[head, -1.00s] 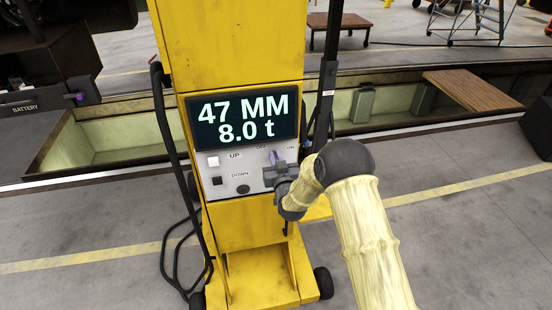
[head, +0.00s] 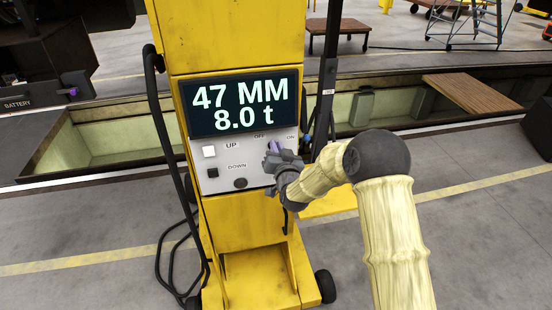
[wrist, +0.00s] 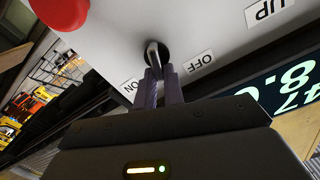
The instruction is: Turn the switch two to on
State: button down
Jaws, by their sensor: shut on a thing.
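The switch (wrist: 153,54) with OFF and ON labels is on the grey panel (head: 222,170) of the yellow column. In the wrist view its small metal lever stands between the OFF label (wrist: 198,63) and the ON label (wrist: 131,85). My gripper (head: 275,147) is at this switch in the head view and mostly covers it. In the wrist view the purple fingers of my gripper (wrist: 164,78) are shut on the lever's end. The lever points between the two labels, not clearly at either one.
A display (head: 240,103) above the panel reads 47 MM and 8.0 t. White (head: 209,151) and black (head: 212,173) buttons sit left, by UP and DOWN. A red button (wrist: 62,10) shows in the wrist view. A black cable (head: 165,160) hangs left of the column.

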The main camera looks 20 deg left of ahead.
jog(key=m+b, duration=0.2)
jog(key=b, duration=0.1)
jog(key=m+b, duration=0.2)
jog(key=b, duration=0.1)
jog(key=f+m+b, duration=0.1)
jog(key=b, duration=0.2)
jog(key=shift+w+d+m, duration=0.25)
jog(key=shift+d+m, duration=0.1)
jog(key=shift+m, duration=0.05)
jog(key=m+b, duration=0.2)
jog(key=shift+b, duration=0.35)
jog(key=shift+r, duration=0.15)
jog(key=c, duration=1.5)
grip_release()
jog(key=shift+d, duration=0.1)
jog(key=b+v, duration=0.4)
jog(key=v, duration=1.3)
jog(key=shift+s+b, duration=0.2)
jog(key=shift+b, duration=0.1)
